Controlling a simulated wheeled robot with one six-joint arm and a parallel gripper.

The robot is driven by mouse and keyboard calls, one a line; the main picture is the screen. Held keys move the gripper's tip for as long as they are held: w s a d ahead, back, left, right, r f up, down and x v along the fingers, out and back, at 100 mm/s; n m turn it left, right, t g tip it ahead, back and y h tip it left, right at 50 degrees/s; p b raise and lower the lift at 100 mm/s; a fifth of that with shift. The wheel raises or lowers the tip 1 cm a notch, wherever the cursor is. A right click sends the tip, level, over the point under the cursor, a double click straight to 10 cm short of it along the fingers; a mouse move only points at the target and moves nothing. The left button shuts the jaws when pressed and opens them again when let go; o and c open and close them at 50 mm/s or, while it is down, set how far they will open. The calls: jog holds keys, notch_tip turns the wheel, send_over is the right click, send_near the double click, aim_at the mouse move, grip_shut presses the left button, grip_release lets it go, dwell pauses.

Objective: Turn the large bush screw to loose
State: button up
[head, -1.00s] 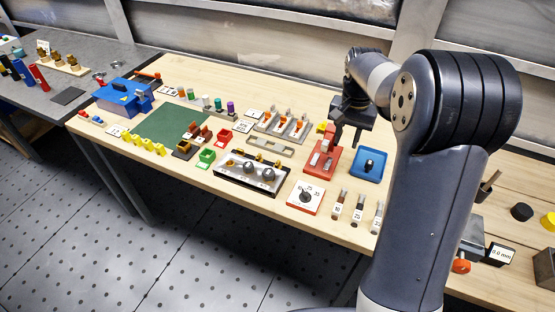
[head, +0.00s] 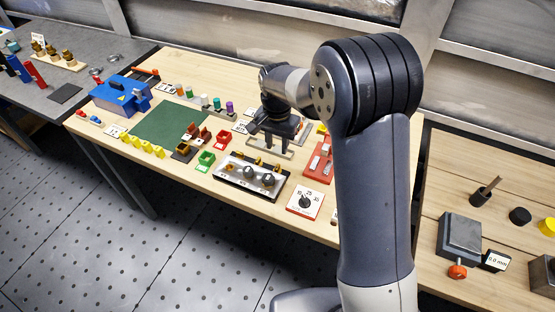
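My gripper (head: 269,142) hangs over the workbench, behind a black-framed silver panel (head: 236,183) with two round knobs (head: 268,179). Its dark fingers point down and look spread, with nothing seen between them. Small brass-coloured pieces (head: 259,161) sit along the panel's back edge, just below the gripper in the picture. I cannot tell which piece is the large bush screw, or whether the fingers touch anything. The gripper hides part of the grey strip and the orange-and-grey holders behind it.
A white dial plate (head: 304,203) and a red block (head: 319,163) stand right of the panel. A green mat (head: 165,122), a blue box (head: 118,97) and small red and green bins (head: 206,161) lie left. My arm covers the bench's right part.

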aim_at(277, 166)
notch_tip(277, 166, down, 9)
jog(key=shift+f+p, duration=0.1)
jog(key=shift+p, duration=0.65)
jog(key=shift+c, duration=0.2)
grip_shut()
